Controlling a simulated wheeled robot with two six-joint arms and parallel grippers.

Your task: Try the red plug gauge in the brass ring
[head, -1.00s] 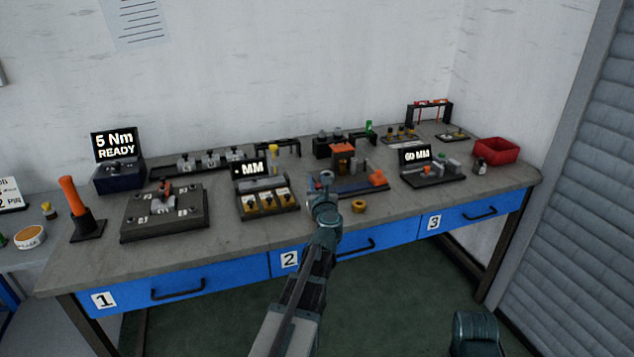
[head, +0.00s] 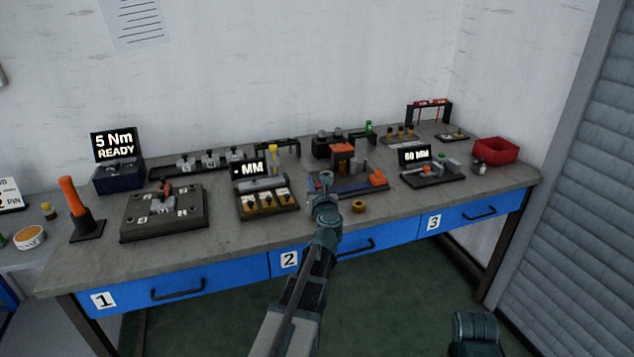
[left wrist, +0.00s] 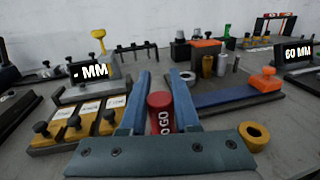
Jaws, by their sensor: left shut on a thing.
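My left gripper (left wrist: 157,100) is shut on the red plug gauge (left wrist: 160,103), which stands between its two blue fingers in the left wrist view. White letters reading "GO" show on the plug; part of the marking is hidden. In the head view the left gripper (head: 322,186) is over the front middle of the bench, and the plug is mostly hidden. The brass ring (head: 359,207) lies flat on the bench just right of my left gripper, apart from it. It also shows in the left wrist view (left wrist: 264,133), with its hole facing up.
A display block with yellow gauges (head: 266,203) is left of the gripper. A blue fixture with an orange block (head: 377,178) lies behind the ring. A "60 MM" station (head: 432,178) and red bin (head: 509,150) are at the right. The bench's front edge near the ring is clear.

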